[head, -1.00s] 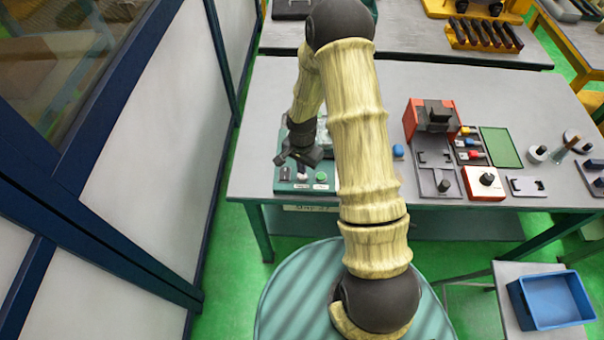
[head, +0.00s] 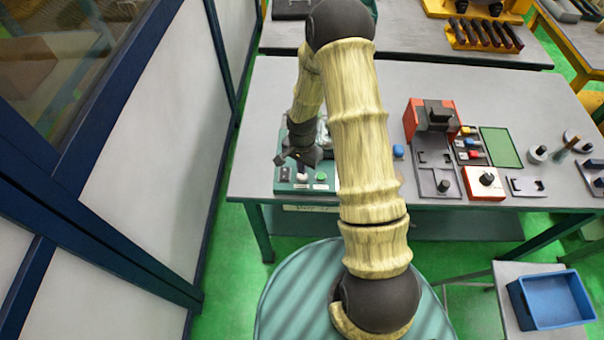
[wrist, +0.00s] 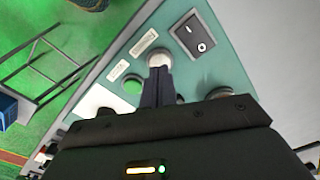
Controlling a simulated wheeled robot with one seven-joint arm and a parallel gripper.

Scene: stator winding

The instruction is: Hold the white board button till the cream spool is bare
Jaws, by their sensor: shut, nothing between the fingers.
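The teal control board (head: 290,187) is at the left of the bench, and it also shows in the wrist view (wrist: 225,75). Its white button (wrist: 159,58) stands between a green button (wrist: 132,84) and a black rocker switch (wrist: 192,34). My gripper (wrist: 158,74) is shut and empty, its fingertips right at the white button and covering its near side. I cannot tell whether the button is pressed in. In the head view my gripper (head: 300,164) is just over the white button (head: 302,177). I cannot make out the cream spool; my arm and gripper hide part of the board.
A blue knob-like object (head: 398,151) stands right of my arm. Farther right are a red machine (head: 432,120), a dark fixture plate (head: 425,181) and a green mat (head: 500,147). A blue bin (head: 550,300) sits on a low stand. A wall panel is on the left.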

